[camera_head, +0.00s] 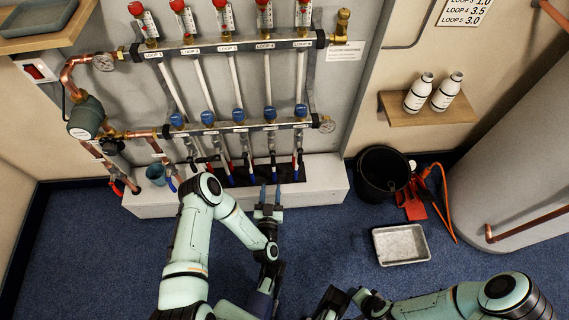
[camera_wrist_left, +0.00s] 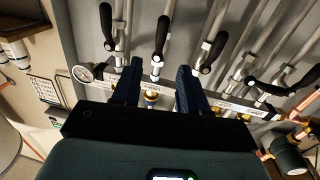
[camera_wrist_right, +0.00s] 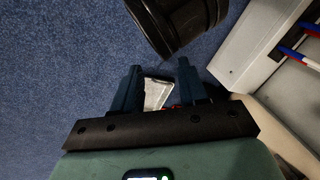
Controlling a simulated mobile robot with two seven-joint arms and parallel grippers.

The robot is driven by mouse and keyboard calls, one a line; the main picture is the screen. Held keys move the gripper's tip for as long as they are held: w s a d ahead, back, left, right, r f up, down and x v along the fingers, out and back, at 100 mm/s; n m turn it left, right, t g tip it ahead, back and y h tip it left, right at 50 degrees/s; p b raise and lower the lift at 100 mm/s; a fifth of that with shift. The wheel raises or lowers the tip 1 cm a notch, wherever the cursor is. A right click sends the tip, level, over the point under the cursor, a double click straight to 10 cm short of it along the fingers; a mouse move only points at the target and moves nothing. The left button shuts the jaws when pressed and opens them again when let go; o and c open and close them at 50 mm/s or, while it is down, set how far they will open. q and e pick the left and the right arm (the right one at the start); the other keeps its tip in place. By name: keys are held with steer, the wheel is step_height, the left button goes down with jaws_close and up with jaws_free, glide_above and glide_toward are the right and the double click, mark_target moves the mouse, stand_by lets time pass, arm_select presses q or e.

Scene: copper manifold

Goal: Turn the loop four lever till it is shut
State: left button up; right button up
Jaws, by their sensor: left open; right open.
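The loop four lever (camera_head: 272,158) has a black handle, below the fourth blue cap of the lower manifold bar. In the left wrist view the lever (camera_wrist_left: 161,38) lies roughly along its pipe, just beyond my fingertips. My left gripper (camera_head: 270,190) is open and empty, its fingers pointing at the lever. In the left wrist view the fingers (camera_wrist_left: 160,68) stand either side of the lever's line, apart from the handle. My right gripper (camera_head: 332,295) is low in the head view, away from the manifold. It is open and empty in the right wrist view (camera_wrist_right: 160,72).
Neighbouring black levers stand close on both sides, including one (camera_wrist_left: 107,27) near the gauge (camera_wrist_left: 88,72) and another (camera_wrist_left: 213,50). A white ledge (camera_head: 320,180) runs below the pipes. A black bucket (camera_head: 382,174) and metal tray (camera_head: 401,245) stand on the blue floor at right.

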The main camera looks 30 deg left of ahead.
mark_target(273, 163)
arm_select(q)
steer(key=b+x, duration=0.2)
steer(key=x, duration=0.6)
steer(key=shift+a, duration=0.2)
steer(key=b+x, duration=0.1)
steer(key=x, duration=0.2)
steer(key=shift+w, duration=0.4)
steer(key=shift+w+a+r, duration=0.1)
steer(key=shift+w+a, duration=0.15)
steer(key=shift+w, duration=0.2)
arm_select(e)
steer(key=shift+h, duration=0.3)
steer(key=f, duration=0.1)
steer(key=d+f, duration=0.1)
steer(key=f, duration=0.1)
steer(key=w+d+f, duration=0.1)
steer(key=shift+w+f, duration=0.1)
steer(key=shift+f, duration=0.15)
arm_select(q)
jaws_close()
